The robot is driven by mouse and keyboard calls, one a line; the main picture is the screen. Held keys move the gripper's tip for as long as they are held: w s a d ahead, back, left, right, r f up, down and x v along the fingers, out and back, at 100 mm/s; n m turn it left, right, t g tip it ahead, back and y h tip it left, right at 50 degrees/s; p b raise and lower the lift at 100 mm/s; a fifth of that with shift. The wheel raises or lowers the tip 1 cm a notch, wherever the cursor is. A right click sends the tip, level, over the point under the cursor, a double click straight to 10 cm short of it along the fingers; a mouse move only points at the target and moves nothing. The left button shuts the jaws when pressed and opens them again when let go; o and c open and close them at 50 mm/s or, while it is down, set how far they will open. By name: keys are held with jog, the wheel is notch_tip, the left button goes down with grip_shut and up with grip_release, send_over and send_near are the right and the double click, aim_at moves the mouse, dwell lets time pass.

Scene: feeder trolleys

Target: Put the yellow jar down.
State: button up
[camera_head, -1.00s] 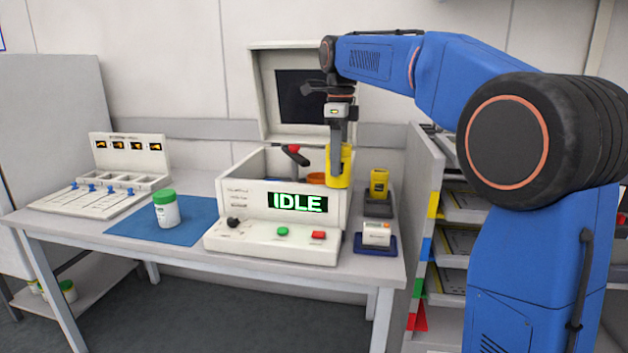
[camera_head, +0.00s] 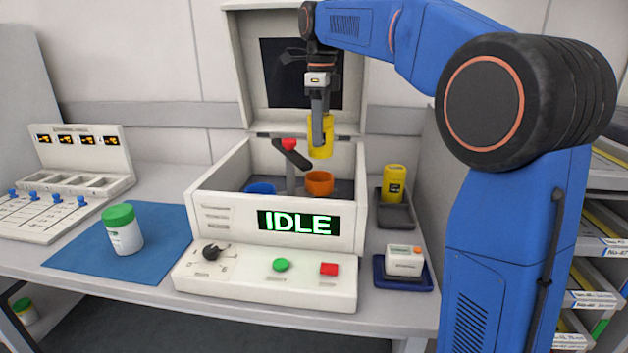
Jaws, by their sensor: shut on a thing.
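A yellow jar (camera_head: 322,138) hangs upright in my gripper (camera_head: 319,118), which is shut on its upper part. The jar is in the air over the open box of the white machine (camera_head: 213,216), above and apart from an orange ring-shaped holder (camera_head: 320,183). A blue holder (camera_head: 260,188) sits to the left inside the box. Part of the box's inside is hidden by its front wall. The machine's display (camera_head: 299,222) reads IDLE.
A red-tipped lever (camera_head: 291,154) stands between the holders, close to the jar. The raised lid (camera_head: 235,70) is behind. A white jar with a green lid (camera_head: 123,229) stands on a blue mat (camera_head: 75,253). A yellow container (camera_head: 393,182) stands in a dark tray at right.

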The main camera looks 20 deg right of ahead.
aim_at(320, 150)
jog(key=shift+w+f, duration=0.1)
jog(key=shift+w, duration=0.15)
notch_tip(320, 150, down, 6)
jog(key=shift+w+r, duration=0.1)
jog(key=shift+r, duration=0.1)
jog(key=shift+f, duration=2.05)
jog(key=shift+f, duration=0.35)
